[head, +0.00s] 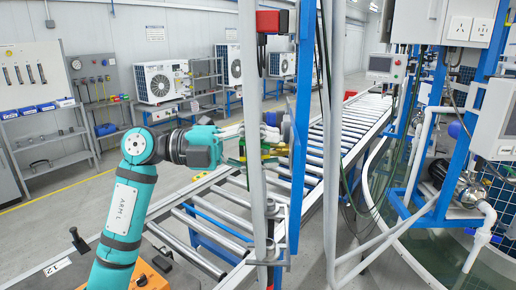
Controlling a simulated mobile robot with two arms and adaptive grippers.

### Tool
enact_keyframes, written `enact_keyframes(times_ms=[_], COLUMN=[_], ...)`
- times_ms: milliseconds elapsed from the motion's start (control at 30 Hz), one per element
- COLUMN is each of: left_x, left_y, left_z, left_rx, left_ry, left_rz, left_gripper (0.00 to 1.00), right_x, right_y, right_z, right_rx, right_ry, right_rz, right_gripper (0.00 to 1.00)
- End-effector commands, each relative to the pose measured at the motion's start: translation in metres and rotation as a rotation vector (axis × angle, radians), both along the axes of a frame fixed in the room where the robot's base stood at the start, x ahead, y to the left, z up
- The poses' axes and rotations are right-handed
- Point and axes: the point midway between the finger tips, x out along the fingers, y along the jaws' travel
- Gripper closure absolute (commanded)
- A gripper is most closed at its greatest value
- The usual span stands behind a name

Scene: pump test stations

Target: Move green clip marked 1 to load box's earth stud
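My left gripper (272,140) reaches in from the left at mid-height, behind a pale upright pole that hides part of its fingers. Green and yellow-green pieces (270,160) show at and just below the fingers. I cannot tell whether one is the green clip marked 1, or whether the fingers hold it. A white box with sockets (470,28) hangs at the upper right. My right gripper is not in view.
A pale pole (251,80) and a blue post (302,110) stand close to my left gripper. A roller conveyor (345,125) runs behind them. Pipes and a pump (466,188) are at the right. A green cable hangs near the conveyor.

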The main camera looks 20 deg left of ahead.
Motion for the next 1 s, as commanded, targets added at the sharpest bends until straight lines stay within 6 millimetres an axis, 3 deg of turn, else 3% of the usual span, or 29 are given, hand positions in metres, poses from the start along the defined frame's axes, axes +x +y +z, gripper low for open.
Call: enact_keyframes(times_ms=[33,267,567,1000], left_x=[0.0,0.0,0.0,-0.004], left_y=[0.0,0.0,0.001,0.018], left_z=[0.0,0.0,0.0,0.0], left_rx=[0.0,0.0,-0.001,-0.001], left_ry=[0.0,0.0,0.0,0.0], left_rz=[0.0,0.0,0.0,0.001], left_gripper=[0.72,1.0,1.0,1.0], right_x=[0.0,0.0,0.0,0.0], right_y=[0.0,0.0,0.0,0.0], right_z=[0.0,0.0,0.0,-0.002], right_rx=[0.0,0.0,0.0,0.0], right_ry=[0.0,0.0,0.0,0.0], right_rz=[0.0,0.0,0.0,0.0], right_gripper=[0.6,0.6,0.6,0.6])
